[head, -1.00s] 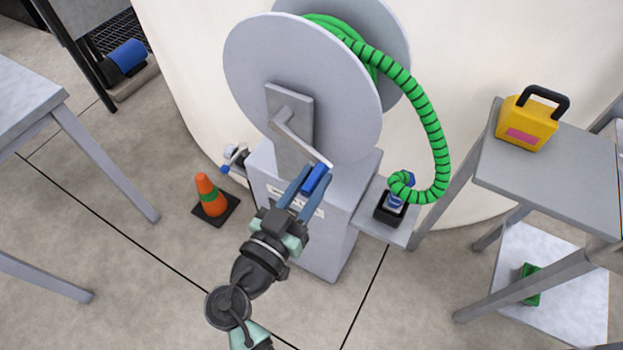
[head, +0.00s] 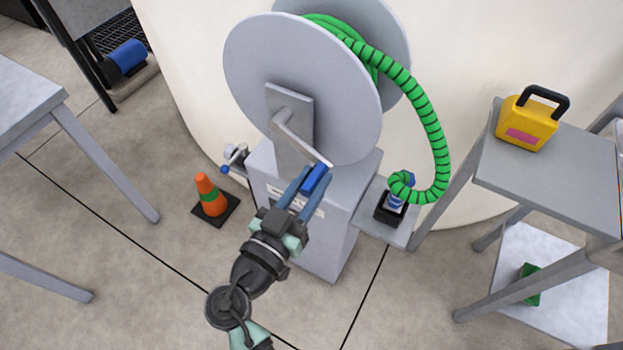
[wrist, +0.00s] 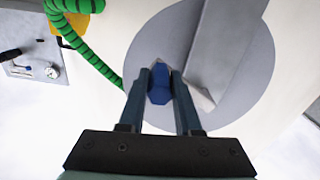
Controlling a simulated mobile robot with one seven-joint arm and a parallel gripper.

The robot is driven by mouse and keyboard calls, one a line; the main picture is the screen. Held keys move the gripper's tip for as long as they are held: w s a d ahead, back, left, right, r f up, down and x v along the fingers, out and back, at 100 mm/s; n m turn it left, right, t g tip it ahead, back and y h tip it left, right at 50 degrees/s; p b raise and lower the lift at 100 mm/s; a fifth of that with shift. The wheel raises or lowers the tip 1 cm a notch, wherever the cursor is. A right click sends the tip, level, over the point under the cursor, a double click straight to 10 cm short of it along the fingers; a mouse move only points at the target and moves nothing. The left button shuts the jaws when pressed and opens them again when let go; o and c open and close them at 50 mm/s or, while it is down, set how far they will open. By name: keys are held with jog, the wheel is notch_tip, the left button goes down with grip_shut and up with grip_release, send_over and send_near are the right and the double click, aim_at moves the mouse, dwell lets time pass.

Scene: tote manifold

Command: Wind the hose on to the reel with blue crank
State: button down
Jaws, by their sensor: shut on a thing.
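The grey reel (head: 300,75) stands upright on a grey pedestal, with some green hose wound between its two discs. The green banded hose (head: 430,120) arcs from the top of the reel down the right side to a blue and white fitting (head: 396,198) on a small side shelf. The crank arm (head: 298,137) slants down and right from the hub to a blue handle (head: 316,180). My gripper (head: 306,183) is shut on the blue handle. In the wrist view the handle (wrist: 160,85) sits between both fingers, with the reel disc (wrist: 235,75) behind.
An orange cone (head: 209,196) stands left of the pedestal, near a small blue-tipped valve lever (head: 228,166). A table (head: 25,95) is at the left. A shelf unit (head: 560,180) at the right holds a yellow case (head: 526,124) and a green block (head: 530,285).

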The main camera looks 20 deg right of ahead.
jog(key=shift+f, duration=0.1)
jog(key=b, duration=0.2)
jog(key=f+m+b, duration=0.1)
jog(key=b, duration=0.1)
jog(key=shift+w+a+f+b, duration=0.15)
jog(key=shift+w+f+b, duration=0.05)
jog(key=shift+f+b, duration=0.1)
jog(key=b, duration=0.1)
jog(key=f+m+b, duration=0.1)
jog(key=b, duration=0.1)
jog(key=shift+w+a+m+b, duration=0.2)
jog(key=shift+w+m+b, duration=0.1)
jog(key=w+a+f+m+b, duration=0.2)
jog(key=w+a+m+b, duration=0.3)
jog(key=b, duration=1.9)
jog(key=shift+w+f+m, duration=0.4)
jog(key=shift+w+m, duration=0.25)
jog(key=shift+m, duration=1.75)
jog(key=shift+r, duration=0.1)
